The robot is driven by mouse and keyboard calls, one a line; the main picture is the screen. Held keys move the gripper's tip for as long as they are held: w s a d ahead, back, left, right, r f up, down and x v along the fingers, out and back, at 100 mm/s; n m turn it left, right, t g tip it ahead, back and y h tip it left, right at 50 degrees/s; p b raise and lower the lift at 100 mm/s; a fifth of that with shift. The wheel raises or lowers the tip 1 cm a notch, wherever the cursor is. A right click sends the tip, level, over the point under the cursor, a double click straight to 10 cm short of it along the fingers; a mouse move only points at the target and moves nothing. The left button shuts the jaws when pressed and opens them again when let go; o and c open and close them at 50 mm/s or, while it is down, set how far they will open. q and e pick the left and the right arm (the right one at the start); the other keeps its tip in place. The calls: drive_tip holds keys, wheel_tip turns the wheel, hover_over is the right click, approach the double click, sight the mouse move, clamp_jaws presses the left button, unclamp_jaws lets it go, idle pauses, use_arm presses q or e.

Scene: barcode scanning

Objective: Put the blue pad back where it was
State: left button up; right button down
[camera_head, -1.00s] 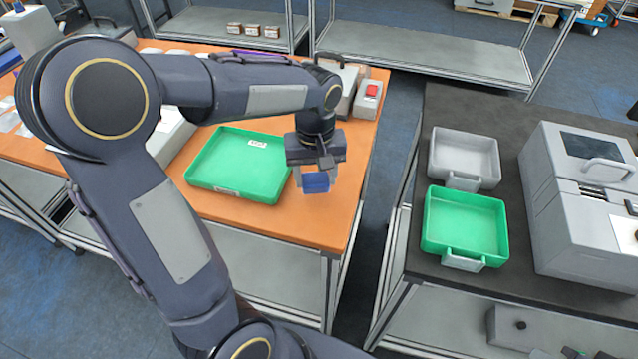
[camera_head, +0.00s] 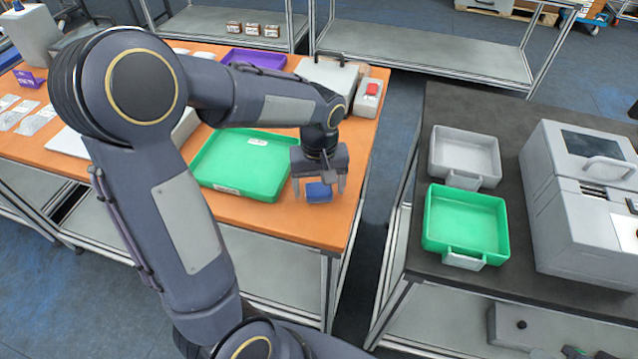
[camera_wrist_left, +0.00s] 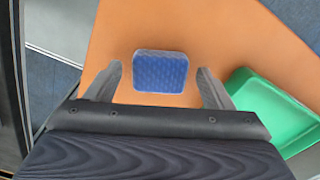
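The blue pad (camera_head: 318,192) lies on the orange table (camera_head: 270,222), to the right of the large green tray (camera_head: 270,192). My left gripper (camera_head: 319,188) is above and around the pad, with its fingers spread. In the left wrist view the blue pad (camera_wrist_left: 160,72) is between the two open fingers, with a gap on each side, and rests on the orange surface. The green tray (camera_wrist_left: 262,118) shows at the right of that view. My right gripper is not in view.
A grey box with a red button (camera_head: 370,92) and a purple tray (camera_head: 255,58) stand at the table's back. A dark table at right holds a grey tray (camera_head: 437,152), a small green tray (camera_head: 427,222) and a grey machine (camera_head: 560,230). A floor gap separates the tables.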

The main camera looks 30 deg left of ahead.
sight(318, 189)
use_arm(q)
wheel_tip(318, 189, up, 12)
drive_tip(key=s+d+f+m+t+h, duration=0.1)
drive_tip(key=s+d+m+t+h, duration=0.1)
drive_tip(key=s, duration=0.6)
drive_tip(key=s+d+f+m+t+h, duration=0.1)
drive_tip(key=s+d+f+m+t, duration=0.1)
drive_tip(key=s, duration=0.7)
drive_tip(key=shift+f+m+t+h+p, duration=0.3)
drive_tip(key=shift+m+t+h+p, duration=0.15)
drive_tip(key=shift+m+t, duration=0.35)
